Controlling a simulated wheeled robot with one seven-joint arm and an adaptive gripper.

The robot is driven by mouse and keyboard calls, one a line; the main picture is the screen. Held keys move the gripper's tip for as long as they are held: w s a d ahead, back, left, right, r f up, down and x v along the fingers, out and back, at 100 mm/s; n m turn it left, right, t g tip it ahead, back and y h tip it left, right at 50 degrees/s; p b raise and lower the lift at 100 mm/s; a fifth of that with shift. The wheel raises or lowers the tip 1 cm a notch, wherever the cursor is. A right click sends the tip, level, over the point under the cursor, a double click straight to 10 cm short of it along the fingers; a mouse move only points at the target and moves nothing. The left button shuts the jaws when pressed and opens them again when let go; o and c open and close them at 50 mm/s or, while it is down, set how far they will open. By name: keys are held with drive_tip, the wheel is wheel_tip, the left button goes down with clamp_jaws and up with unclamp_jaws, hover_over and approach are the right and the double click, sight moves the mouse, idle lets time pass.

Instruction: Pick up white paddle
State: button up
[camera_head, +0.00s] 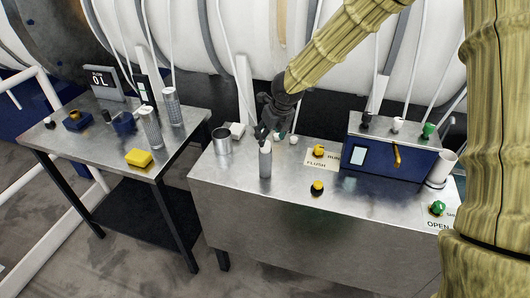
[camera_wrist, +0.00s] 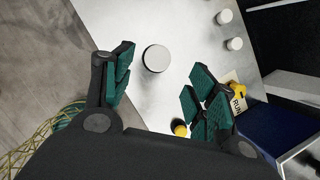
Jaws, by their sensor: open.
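No clearly paddle-shaped white thing shows. A pale grey-white upright cylinder (camera_head: 265,162) with a rounded top stands on the right steel table. Its round pale top (camera_wrist: 156,58) shows in the wrist view between and beyond my fingers; I cannot tell whether it is the white paddle. My gripper (camera_head: 270,134) is just above the cylinder in the head view. In the wrist view my gripper (camera_wrist: 162,66) is open, its green-padded fingers wide apart, with nothing held. Two small white knobs (camera_wrist: 224,16) (camera_wrist: 234,44) are off to the right there.
The steel table (camera_head: 230,179) also bears a metal cup (camera_head: 221,141), a yellow knob (camera_head: 317,187), a blue control box (camera_head: 385,160) and a white cup (camera_head: 440,168). A left table (camera_head: 65,145) holds a yellow block (camera_head: 138,158) and canisters. The front of the right table is mostly clear.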

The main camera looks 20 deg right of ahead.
sight(266, 144)
drive_tip(key=shift+a+p+x, duration=0.2)
drive_tip(key=shift+p+x, duration=0.5)
drive_tip(key=shift+x, duration=1.65)
drive_tip(key=shift+w+f, duration=0.15)
drive_tip(key=shift+f, duration=0.35)
drive_tip(key=c, duration=0.9)
